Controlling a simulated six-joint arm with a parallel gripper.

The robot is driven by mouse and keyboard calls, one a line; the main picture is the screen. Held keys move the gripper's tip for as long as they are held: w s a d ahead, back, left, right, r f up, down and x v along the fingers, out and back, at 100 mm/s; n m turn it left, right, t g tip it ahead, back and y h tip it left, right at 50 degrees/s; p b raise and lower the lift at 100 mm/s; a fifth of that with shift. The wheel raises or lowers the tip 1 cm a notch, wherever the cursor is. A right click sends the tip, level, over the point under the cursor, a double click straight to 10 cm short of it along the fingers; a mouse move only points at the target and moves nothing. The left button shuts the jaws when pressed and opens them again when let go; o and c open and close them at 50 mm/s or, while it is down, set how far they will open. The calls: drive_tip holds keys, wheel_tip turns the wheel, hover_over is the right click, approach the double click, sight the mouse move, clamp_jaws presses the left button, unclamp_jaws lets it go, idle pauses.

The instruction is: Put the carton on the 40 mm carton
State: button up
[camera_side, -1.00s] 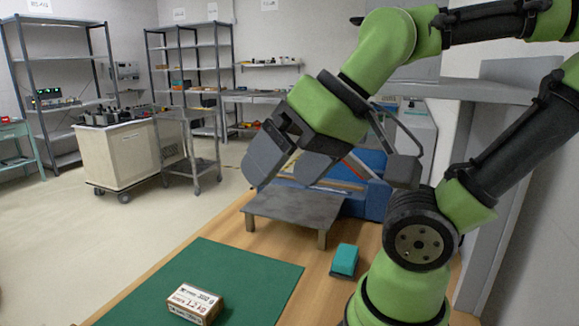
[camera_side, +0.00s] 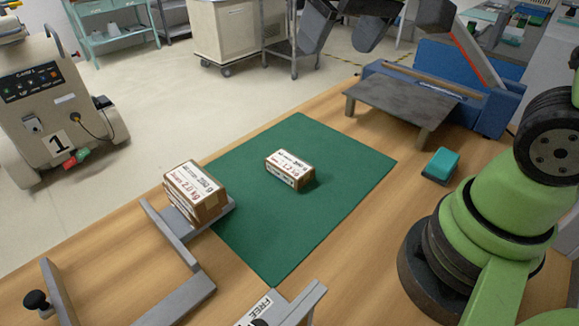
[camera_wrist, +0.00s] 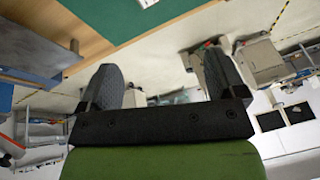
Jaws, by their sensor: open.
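A brown-and-white carton (camera_side: 289,170) lies on the green mat (camera_side: 270,250) in the side view. A second, larger-looking labelled carton (camera_side: 196,191) sits at the left, on a grey frame's plate (camera_side: 212,217). I cannot tell from the prints which is the 40 mm one. My gripper (camera_side: 345,30) is at the top edge of the side view, above and beyond the mat and apart from both cartons. In the wrist view my gripper (camera_wrist: 163,82) has its two fingers wide apart with nothing between them. A small part of a carton (camera_wrist: 147,3) shows at that view's top edge.
A low grey table (camera_side: 400,103) stands behind the mat, with a blue box (camera_side: 500,108) beside it. A teal block (camera_side: 441,164) lies right of the mat. Grey frame bars (camera_side: 180,300) fill the front left. Most of the mat is bare.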

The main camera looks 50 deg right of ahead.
drive_tip(key=w+f+n+g, duration=0.2)
drive_tip(key=w+f+g, duration=0.1)
drive_tip(key=w+f, duration=0.65)
drive_tip(key=g+h, duration=0.1)
hover_over(287, 161)
drive_tip(key=shift+n, duration=0.3)
drive_tip(key=f, duration=1.3)
drive_tip(key=shift+s+a+f, duration=0.1)
drive_tip(key=shift+a+f, duration=0.1)
drive_tip(key=shift+a, duration=0.1)
drive_tip(key=shift+d+f, duration=0.15)
drive_tip(key=shift+f, duration=1.25)
drive_tip(key=shift+d+f, duration=0.1)
drive_tip(key=shift+f, duration=1.25)
drive_tip(key=c, duration=1.2)
drive_tip(key=shift+c, duration=0.4)
drive_tip(key=shift+r, duration=0.15)
